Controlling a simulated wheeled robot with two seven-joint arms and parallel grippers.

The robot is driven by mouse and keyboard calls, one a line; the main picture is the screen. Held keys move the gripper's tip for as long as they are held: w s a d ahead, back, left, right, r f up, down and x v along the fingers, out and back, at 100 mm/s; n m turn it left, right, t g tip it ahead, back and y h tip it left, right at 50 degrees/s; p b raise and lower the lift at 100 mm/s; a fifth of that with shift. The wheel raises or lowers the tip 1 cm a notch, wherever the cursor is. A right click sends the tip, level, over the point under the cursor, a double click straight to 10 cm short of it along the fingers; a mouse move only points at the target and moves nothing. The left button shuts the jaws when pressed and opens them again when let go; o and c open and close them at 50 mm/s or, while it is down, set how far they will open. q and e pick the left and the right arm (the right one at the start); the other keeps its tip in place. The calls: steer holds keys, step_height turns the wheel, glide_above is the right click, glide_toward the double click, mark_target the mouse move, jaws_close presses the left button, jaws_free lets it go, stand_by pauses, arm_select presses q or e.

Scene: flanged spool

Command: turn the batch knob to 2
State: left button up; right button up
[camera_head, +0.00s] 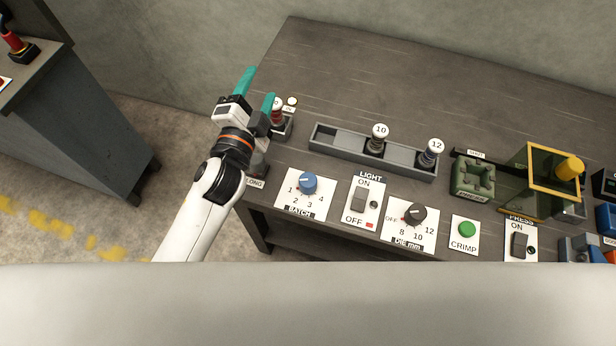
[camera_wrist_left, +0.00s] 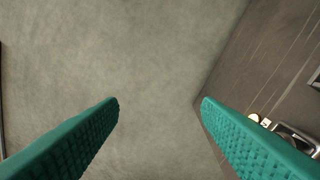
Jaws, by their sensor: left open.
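The batch knob (camera_head: 308,183) is blue and stands on a white plate (camera_head: 291,205) marked 1, 2, 3, 4 and BATCH, near the front left of the bench. Its exact pointer setting is too small to read. My left gripper (camera_head: 258,88) has teal fingers and is open and empty, above the bench's left edge, up and left of the knob. In the left wrist view the two fingers (camera_wrist_left: 160,103) are wide apart with nothing between them; the knob is not in that view. My right gripper is not in view.
Right of the batch plate are a LIGHT switch (camera_head: 359,200), a DIE mm knob (camera_head: 414,214) and a green CRIMP button (camera_head: 467,229). Behind is a grey rack (camera_head: 340,142) with dies marked 10 and 12.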

arm_select(q)
steer(key=d+r+m+g+h, duration=0.1)
steer(key=d+r+m+h, duration=0.8)
steer(key=m, duration=0.4)
steer(key=s+d+f+m+g+h, duration=0.2)
steer(key=s+d+m+g+h, duration=0.55)
steer(key=m+g, duration=1)
steer(key=m+g+y, duration=0.2)
steer(key=m+y, duration=1.4)
steer(key=y, duration=0.2)
glide_toward(307, 179)
steer(key=shift+h, duration=0.25)
steer(key=p+x, duration=0.3)
steer(key=x, duration=0.7)
steer(key=shift+s+f, duration=0.1)
steer(key=shift+f, duration=0.2)
steer(key=shift+a, duration=0.1)
